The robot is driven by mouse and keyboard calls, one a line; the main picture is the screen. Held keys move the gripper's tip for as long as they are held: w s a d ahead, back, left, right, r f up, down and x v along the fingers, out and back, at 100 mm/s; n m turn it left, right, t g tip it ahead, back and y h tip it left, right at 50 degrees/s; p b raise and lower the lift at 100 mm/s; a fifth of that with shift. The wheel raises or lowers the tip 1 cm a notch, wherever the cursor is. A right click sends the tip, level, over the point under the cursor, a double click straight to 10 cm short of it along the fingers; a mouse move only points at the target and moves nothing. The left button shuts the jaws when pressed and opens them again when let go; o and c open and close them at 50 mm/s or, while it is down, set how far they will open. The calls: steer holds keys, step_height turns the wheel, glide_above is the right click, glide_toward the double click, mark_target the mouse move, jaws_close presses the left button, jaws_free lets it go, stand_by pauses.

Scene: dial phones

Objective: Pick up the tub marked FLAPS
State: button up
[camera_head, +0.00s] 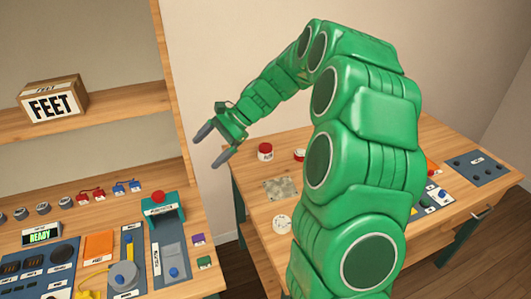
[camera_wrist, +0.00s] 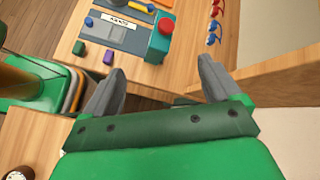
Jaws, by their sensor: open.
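No label reading FLAPS is legible in either view. A small red-topped tub (camera_head: 265,152) with a white front label stands on the right-hand table near its back left corner; its lettering is too small to read for certain. A second red and white round item (camera_head: 299,155) stands just right of it, partly hidden by my arm. My gripper (camera_head: 212,146) is open and empty, in the air left of the tub, over the gap between the two tables. In the wrist view its spread fingers (camera_wrist: 162,78) have nothing between them.
A box marked FEET (camera_head: 53,101) sits on the shelf at left. A teal box with a red button (camera_head: 161,209) stands at the left table's right edge, also seen in the wrist view (camera_wrist: 158,48). A grey patch (camera_head: 281,189) and white disc (camera_head: 282,224) lie on the right table.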

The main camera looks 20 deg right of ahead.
steer(key=w+d+f+m+t+y, duration=0.1)
steer(key=w+d+f+m, duration=0.15)
steer(key=w, duration=0.25)
steer(key=w+d+f+m+t, duration=0.1)
steer(key=w+d+f+m, duration=0.1)
steer(key=w+d, duration=0.2)
steer(key=m+t, duration=0.6)
steer(key=m, duration=0.3)
glide_toward(262, 148)
steer(key=w+f, duration=0.1)
steer(key=w+a+f, duration=0.1)
steer(key=w, duration=0.1)
steer(key=shift+w+f, duration=0.1)
steer(key=shift+f, duration=0.25)
steer(key=shift+x, duration=3.9)
steer(key=shift+r, duration=0.1)
steer(key=shift+c, duration=0.3)
steer(key=c, duration=1.1)
steer(key=shift+o, duration=0.2)
steer(key=shift+r, duration=0.1)
